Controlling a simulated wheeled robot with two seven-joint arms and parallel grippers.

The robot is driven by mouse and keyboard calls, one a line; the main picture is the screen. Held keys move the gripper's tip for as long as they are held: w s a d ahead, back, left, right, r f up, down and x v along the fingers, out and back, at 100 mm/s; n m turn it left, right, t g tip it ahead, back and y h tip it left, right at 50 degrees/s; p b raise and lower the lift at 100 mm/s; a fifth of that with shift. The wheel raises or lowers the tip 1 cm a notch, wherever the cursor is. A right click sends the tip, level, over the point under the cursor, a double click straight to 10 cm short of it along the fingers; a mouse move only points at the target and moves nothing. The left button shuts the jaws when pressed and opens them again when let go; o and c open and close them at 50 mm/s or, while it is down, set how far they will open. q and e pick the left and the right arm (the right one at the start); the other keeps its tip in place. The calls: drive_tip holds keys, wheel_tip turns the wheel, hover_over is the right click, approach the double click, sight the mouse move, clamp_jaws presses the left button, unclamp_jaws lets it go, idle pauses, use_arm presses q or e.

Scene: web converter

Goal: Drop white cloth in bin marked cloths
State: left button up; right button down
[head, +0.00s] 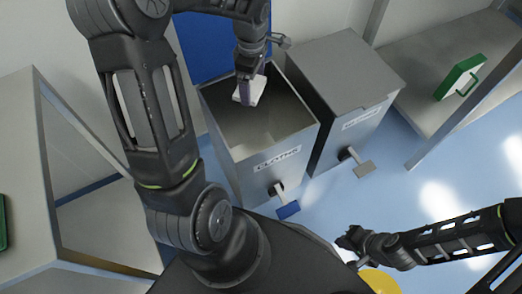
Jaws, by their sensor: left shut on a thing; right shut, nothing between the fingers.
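The white cloth (252,91) is in my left gripper (247,88), which is shut on it. Both are over the open mouth of the bin marked cloths (262,178), near its back left side. I cannot tell how far below the rim the cloth is. The bin is a grey metal box with a label on its front and a blue pedal (288,210) at its foot. My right gripper (350,240) is shut and empty, low at the right, well apart from the bin.
A second grey bin (342,75) with its lid shut stands right beside the first. A grey shelf unit (75,165) is at the left. Another shelf (425,75) with a green and white object (460,77) is at the right. Blue floor (405,205) is clear at the right.

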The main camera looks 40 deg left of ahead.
use_arm(q)
drive_tip(key=shift+s+a+f, duration=0.1)
drive_tip(key=shift+a+f, duration=0.05)
drive_tip(key=shift+f, duration=0.2)
drive_tip(key=shift+n, duration=0.3)
use_arm(e)
drive_tip(key=shift+f, duration=0.3)
drive_tip(key=shift+f, duration=0.1)
use_arm(q)
wheel_tip(320, 180, down, 6)
drive_tip(key=b, duration=0.4)
use_arm(e)
drive_tip(key=f, duration=0.2)
drive_tip(key=w+d+f, duration=0.1)
drive_tip(key=f, duration=0.1)
drive_tip(key=shift+f, duration=0.1)
use_arm(q)
drive_tip(key=o, duration=1.1)
